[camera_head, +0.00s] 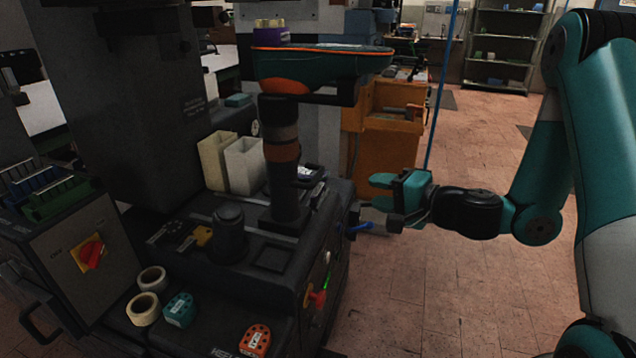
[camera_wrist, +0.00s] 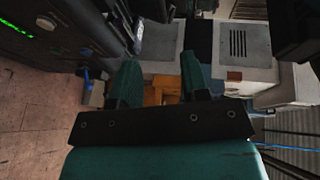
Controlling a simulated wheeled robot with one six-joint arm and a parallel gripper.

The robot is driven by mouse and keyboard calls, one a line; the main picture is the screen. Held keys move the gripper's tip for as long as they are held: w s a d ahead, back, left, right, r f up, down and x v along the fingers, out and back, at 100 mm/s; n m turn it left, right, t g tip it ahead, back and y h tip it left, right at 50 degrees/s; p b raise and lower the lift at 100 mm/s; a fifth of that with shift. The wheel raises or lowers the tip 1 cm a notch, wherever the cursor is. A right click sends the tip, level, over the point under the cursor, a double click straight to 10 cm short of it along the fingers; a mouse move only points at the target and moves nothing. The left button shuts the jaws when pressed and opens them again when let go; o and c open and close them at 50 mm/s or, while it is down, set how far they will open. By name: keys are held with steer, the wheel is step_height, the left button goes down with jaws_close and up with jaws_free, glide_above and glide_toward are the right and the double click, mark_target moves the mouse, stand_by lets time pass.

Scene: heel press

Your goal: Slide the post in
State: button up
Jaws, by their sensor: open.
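A dark upright post (camera_head: 284,185) with brown and orange bands stands on a square foot on the black press bed (camera_head: 245,278). It carries a teal and orange shoe (camera_head: 320,67) at its top. My gripper (camera_head: 372,195) is to the right of the post and lower than the shoe, beside the bed's right side, apart from the post. Its fingers are open and empty, also in the wrist view (camera_wrist: 157,75). A blue handle (camera_head: 356,229) sticks out from the bed's side just below my gripper; it also shows in the wrist view (camera_wrist: 87,77).
A short black stub (camera_head: 229,236) stands left of the post. Two cream bins (camera_head: 232,165) are behind it. Tape rolls (camera_head: 147,294) and small teal and orange blocks lie at the front. A red knob (camera_head: 317,297) is on the bed's front right. Open floor (camera_head: 460,290) lies to the right.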

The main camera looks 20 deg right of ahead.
mark_target(318, 174)
steer(key=p+x, duration=0.5)
steer(key=x, duration=1.2)
steer(key=shift+s+p, duration=0.1)
steer(key=shift+p, duration=0.25)
steer(key=shift+c, duration=0.4)
jaws_close()
